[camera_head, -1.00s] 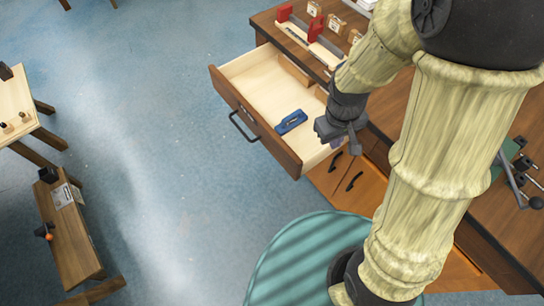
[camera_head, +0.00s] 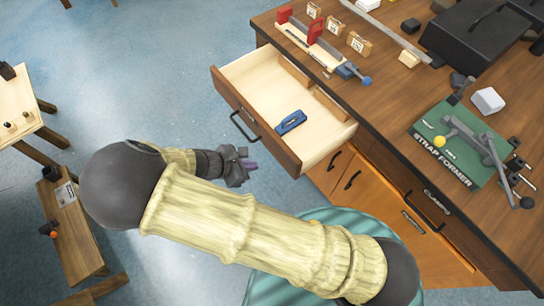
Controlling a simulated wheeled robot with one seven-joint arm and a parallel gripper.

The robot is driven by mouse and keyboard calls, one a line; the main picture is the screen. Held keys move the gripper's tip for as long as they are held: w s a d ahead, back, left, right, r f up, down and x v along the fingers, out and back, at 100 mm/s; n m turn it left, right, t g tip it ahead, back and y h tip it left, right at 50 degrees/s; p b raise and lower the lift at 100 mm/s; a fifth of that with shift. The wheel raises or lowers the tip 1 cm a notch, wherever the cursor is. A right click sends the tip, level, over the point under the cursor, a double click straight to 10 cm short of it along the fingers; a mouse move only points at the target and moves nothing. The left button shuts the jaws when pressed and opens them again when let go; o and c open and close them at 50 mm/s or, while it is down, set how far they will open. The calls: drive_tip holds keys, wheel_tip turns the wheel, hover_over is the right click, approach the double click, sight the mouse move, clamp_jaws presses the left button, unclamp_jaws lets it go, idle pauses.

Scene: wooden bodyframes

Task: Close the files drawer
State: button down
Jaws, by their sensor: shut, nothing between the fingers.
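A wooden drawer (camera_head: 262,132) is pulled out from the left part of the workbench. Its dark brown front faces the lower left and carries a black bar handle (camera_head: 243,127). A blue tool (camera_head: 291,122) lies inside on the pale drawer floor. I cannot read a label on this drawer. My gripper (camera_head: 249,165) is shut and empty. It is in front of the drawer's outer face, lower in the picture than the handle, and appears apart from it.
The workbench (camera_head: 385,105) holds red holders, small wooden blocks, a black case (camera_head: 470,40) and a green strap former (camera_head: 455,150). A shut drawer labelled clamps (camera_head: 430,213) is at the right. Small wooden tables stand at the left. The blue floor between is clear.

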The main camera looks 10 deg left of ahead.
drive_tip(key=shift+s+a+f+n+t, duration=0.15)
drive_tip(key=shift+s+a+n+t, duration=0.2)
drive_tip(key=shift+a+n, duration=0.2)
drive_tip(key=shift+s+a+f+n+t, duration=0.15)
drive_tip(key=shift+s+a+n+t, duration=0.15)
drive_tip(key=shift+a+n, duration=0.2)
drive_tip(key=p, duration=0.4)
approach(279, 158)
drive_tip(key=x, duration=0.5)
drive_tip(key=shift+w+d, duration=0.25)
drive_tip(key=shift+d, duration=0.1)
drive_tip(key=shift+a+f, duration=0.1)
drive_tip(key=shift+a, duration=0.05)
drive_tip(key=shift+s, duration=0.15)
